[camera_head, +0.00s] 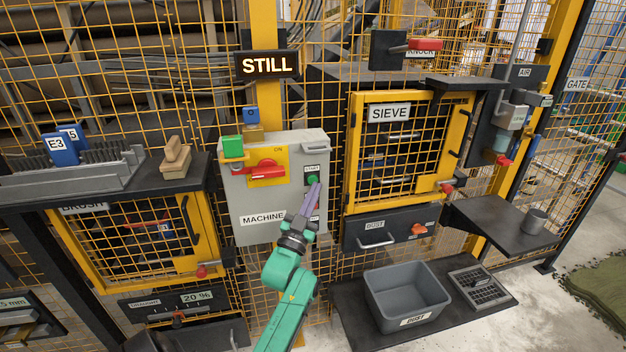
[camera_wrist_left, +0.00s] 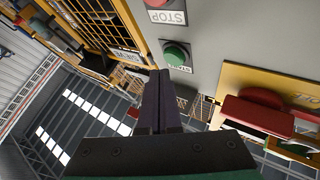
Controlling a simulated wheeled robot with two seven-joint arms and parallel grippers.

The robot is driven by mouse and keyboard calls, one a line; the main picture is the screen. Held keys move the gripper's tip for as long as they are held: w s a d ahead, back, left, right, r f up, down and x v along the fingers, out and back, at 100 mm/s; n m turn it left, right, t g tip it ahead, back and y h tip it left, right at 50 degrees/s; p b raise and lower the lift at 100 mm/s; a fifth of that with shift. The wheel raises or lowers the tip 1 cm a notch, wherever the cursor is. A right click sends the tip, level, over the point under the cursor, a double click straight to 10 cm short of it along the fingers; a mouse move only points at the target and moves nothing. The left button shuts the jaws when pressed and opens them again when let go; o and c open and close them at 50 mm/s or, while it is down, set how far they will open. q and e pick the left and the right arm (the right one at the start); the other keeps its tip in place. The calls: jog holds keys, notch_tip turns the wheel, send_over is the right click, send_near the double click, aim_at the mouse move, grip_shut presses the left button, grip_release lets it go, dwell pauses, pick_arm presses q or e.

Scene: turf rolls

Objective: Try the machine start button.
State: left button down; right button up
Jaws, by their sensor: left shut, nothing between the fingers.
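The grey machine box (camera_head: 255,200) carries a green start button (camera_head: 312,180) under a START label. The button also shows in the wrist view (camera_wrist_left: 176,56), just beyond my fingertips. My left gripper (camera_head: 314,188) is shut and empty, its fingers pointing up at the button from below; it also shows in the wrist view (camera_wrist_left: 160,76). I cannot tell whether the tips touch the button. My right gripper is out of view.
A red rotary switch (camera_head: 267,170) on a yellow plate is left of the start button, with a green block (camera_head: 232,145) beside it. A lit sign (camera_head: 267,66) above reads STILL. Yellow mesh fencing surrounds the box. A grey dust bin (camera_head: 405,297) stands below right.

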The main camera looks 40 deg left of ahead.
pick_arm(q)
jog(key=s+d+p, duration=0.1)
jog(key=d, duration=0.1)
jog(key=s+d+p, duration=0.1)
jog(key=d, duration=0.1)
jog(key=shift+s, duration=0.4)
dwell(0.8)
